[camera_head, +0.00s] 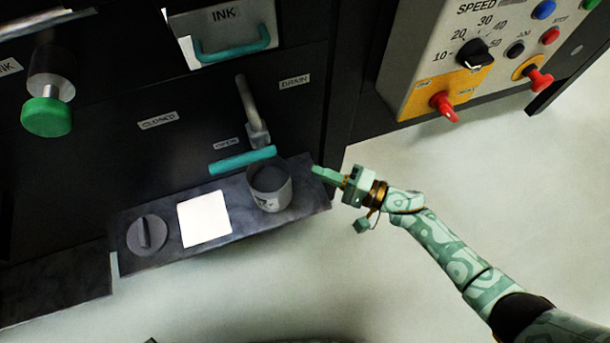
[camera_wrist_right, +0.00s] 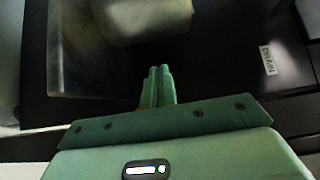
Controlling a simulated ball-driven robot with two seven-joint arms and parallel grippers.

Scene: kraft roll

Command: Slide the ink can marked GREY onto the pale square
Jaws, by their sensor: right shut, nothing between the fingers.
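The ink can (camera_head: 269,190) is a grey, open-topped cylinder standing upright on the right part of a dark shelf, with dark contents and a label only partly legible on its front. The pale square (camera_head: 204,219) lies flat on the same shelf, to the left of the can, with a small gap between them. My right gripper (camera_head: 318,172) is shut and empty, just right of the can, its fingers pointing at it. In the right wrist view the shut fingers (camera_wrist_right: 158,85) point toward the can (camera_wrist_right: 140,18), which is cut off at the top. My left gripper is out of view.
A round dark knob (camera_head: 147,234) sits on the shelf (camera_head: 245,226) left of the square. A teal lever handle (camera_head: 243,161) hangs close behind the can. A control panel (camera_head: 440,60) with red knobs stands at the upper right. The pale floor in front is clear.

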